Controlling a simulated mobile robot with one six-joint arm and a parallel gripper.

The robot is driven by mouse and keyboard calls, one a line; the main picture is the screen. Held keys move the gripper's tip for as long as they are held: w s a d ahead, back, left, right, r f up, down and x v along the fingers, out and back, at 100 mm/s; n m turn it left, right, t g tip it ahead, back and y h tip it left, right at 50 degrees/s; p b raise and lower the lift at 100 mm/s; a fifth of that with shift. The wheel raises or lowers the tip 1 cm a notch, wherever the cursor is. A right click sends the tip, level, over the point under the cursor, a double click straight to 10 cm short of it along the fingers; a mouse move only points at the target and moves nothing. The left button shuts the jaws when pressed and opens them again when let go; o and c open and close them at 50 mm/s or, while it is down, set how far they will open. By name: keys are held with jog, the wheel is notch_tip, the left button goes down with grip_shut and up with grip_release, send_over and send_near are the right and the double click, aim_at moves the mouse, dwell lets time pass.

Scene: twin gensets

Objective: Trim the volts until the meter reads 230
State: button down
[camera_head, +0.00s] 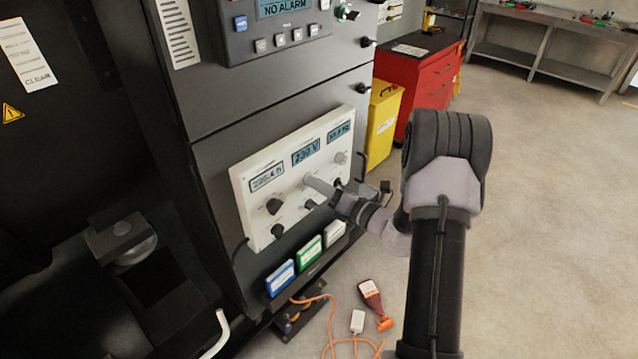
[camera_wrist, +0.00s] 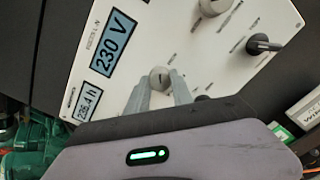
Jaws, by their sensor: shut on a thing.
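The white meter panel (camera_head: 252,225) is on the front of a dark cabinet. Its middle meter (camera_head: 306,152) reads 230 V; the same meter reads 230 V in the wrist view (camera_wrist: 112,42). A light grey round knob (camera_wrist: 159,77) sits beside that meter on the panel. My gripper (camera_wrist: 161,92) is shut on this knob, one finger on each side. In the head view my gripper (camera_head: 322,187) reaches the panel from the right, just below the middle meter, and mostly hides the knob.
A left meter (camera_head: 267,178) reads about 236.4 h. Other knobs are close by, including a dark one (camera_head: 274,206) and a light one (camera_head: 340,158). Blue, green and white boxes (camera_head: 309,253) sit below the panel. An orange cable (camera_head: 331,325) lies on the floor. Open floor lies right.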

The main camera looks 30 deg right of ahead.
jog(key=c, duration=1.1)
grip_release()
jog(key=p+v, duration=0.1)
jog(key=v, duration=1.6)
jog(key=shift+s+d, duration=0.15)
jog(key=shift+s, duration=0.05)
